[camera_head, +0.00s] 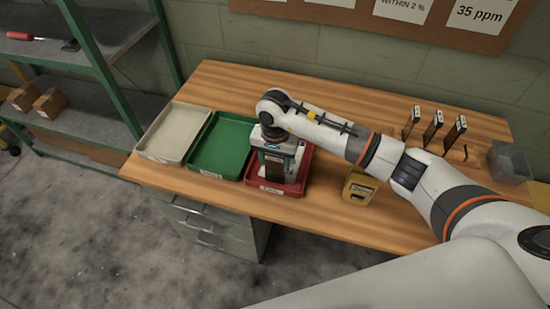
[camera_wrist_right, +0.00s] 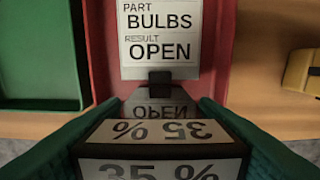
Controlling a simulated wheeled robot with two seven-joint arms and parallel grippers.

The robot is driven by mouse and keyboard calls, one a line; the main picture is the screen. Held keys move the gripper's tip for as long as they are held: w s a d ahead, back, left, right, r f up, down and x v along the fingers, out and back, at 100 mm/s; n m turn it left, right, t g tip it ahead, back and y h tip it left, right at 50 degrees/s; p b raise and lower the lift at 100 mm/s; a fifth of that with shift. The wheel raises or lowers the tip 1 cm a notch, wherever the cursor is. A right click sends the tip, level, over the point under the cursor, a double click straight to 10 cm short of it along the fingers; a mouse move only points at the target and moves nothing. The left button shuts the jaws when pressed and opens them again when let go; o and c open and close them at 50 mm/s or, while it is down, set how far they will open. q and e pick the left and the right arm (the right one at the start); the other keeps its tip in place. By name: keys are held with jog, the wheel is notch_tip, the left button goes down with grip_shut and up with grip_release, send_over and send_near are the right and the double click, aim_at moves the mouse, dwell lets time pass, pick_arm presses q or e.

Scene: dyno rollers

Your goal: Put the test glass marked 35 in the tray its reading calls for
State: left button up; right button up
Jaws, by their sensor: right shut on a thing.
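My right gripper (camera_head: 276,158) is over the red tray (camera_head: 280,189), pointing down. It is shut on a test glass (camera_wrist_right: 160,168) marked 35 %, whose printed faces show between the green fingers in the right wrist view. A white card (camera_wrist_right: 160,42) reading PART BULBS, RESULT OPEN lies beyond the glass, against the red of the tray. I cannot tell whether the glass touches the tray floor. The green tray (camera_head: 222,147) and the cream tray (camera_head: 173,135) stand to the left. My left gripper is not in view.
A yellow meter (camera_head: 359,188) stands right of the red tray. Several dark upright pieces (camera_head: 433,127) and a grey bin (camera_head: 509,162) are at the table's right. A board (camera_head: 390,12) with cards hangs behind. A shelf rack (camera_head: 95,60) stands left.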

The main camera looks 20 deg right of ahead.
jog(key=shift+f, duration=0.2)
jog(key=o, duration=1.1)
jog(key=shift+r, duration=0.45)
notch_tip(320, 180, up, 12)
jog(key=b, duration=0.3)
jog(key=shift+f, duration=0.25)
